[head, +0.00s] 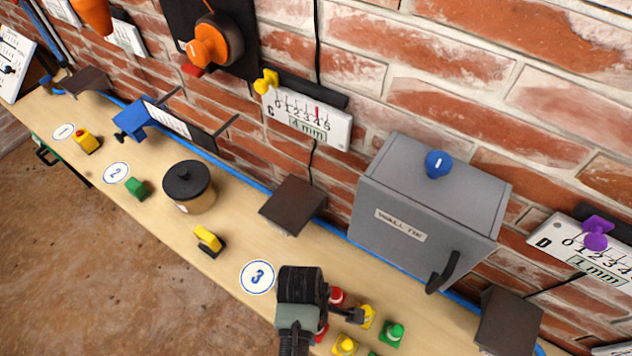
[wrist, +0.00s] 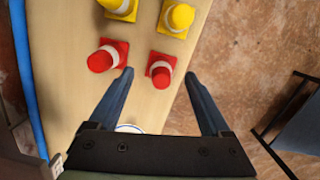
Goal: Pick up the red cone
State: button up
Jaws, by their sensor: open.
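Two red cones with white bands and square red bases stand on the wooden bench. In the wrist view, one red cone (wrist: 160,70) shows in the gap between my fingertips, and the other red cone (wrist: 103,58) is left of my left finger. In the head view, the wall-side red cone (head: 337,297) and the front-side red cone (head: 322,332) are partly hidden by my gripper (head: 343,318). My gripper, also in the wrist view (wrist: 159,76), is open and empty. I cannot tell whether a finger touches a cone.
Yellow cones (head: 345,345) and green cones (head: 393,335) stand close to the red ones. A grey wall box (head: 425,205) with a black handle is behind. A dark bracket (head: 508,322) is at the right. The bench's front edge drops to brown floor (wrist: 255,60).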

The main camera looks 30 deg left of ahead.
jog(key=shift+s+d+f+p, duration=0.1)
jog(key=shift+f+p, duration=0.25)
jog(key=shift+f, duration=2)
grip_shut()
